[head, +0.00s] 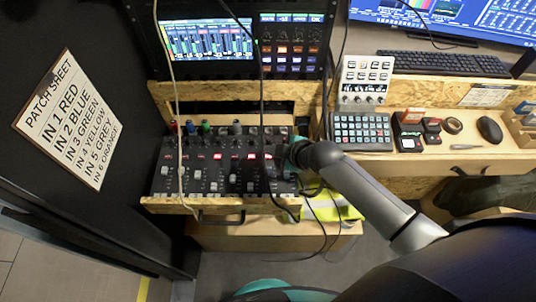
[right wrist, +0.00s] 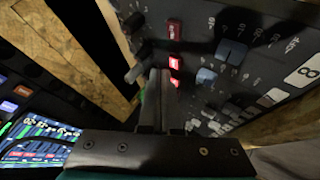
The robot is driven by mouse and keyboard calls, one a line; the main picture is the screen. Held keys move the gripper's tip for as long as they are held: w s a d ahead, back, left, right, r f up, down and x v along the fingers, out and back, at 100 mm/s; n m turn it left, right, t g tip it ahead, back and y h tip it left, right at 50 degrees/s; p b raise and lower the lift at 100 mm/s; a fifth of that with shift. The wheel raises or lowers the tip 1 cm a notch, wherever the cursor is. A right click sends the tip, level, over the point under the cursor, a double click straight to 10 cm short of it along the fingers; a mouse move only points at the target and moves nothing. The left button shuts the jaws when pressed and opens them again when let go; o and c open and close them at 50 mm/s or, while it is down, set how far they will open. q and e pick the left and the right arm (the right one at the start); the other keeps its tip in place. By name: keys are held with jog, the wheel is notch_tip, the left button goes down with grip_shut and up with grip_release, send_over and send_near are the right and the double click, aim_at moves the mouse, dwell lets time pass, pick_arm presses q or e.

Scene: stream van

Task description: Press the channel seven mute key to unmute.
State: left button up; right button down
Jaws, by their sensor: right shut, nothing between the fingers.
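The black mixer (head: 215,178) stands in a wooden bay, with faders along its front and a row of mute keys across its middle, several lit red. In the right wrist view, a lit red key (right wrist: 175,62) and a dimmer red key (right wrist: 174,27) show beyond my fingers. I cannot tell which key is channel seven's. A white tile marked 8 (right wrist: 303,77) is at the right. My right gripper (right wrist: 159,74) is shut and empty, its tips close beside the lit key; contact cannot be told. In the head view my wrist hides the mixer's right end. My left gripper is not in view.
Cables (head: 180,130) hang across the mixer. A rack screen (head: 207,42) is behind it. A button pad (head: 361,132), card reader (head: 408,135) and mouse (head: 489,130) lie on the desk at right. A patch sheet (head: 70,120) hangs on the left wall.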

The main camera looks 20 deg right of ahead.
dwell(0.6)
jog(key=shift+f, duration=0.5)
jog(key=shift+f+b, duration=0.25)
jog(key=shift+b, duration=0.15)
jog(key=shift+r, duration=0.1)
dwell(0.3)
jog(key=shift+r+p, duration=0.65)
jog(key=shift+p, duration=0.2)
notch_tip(320, 180, up, 6)
jog(key=p, duration=0.6)
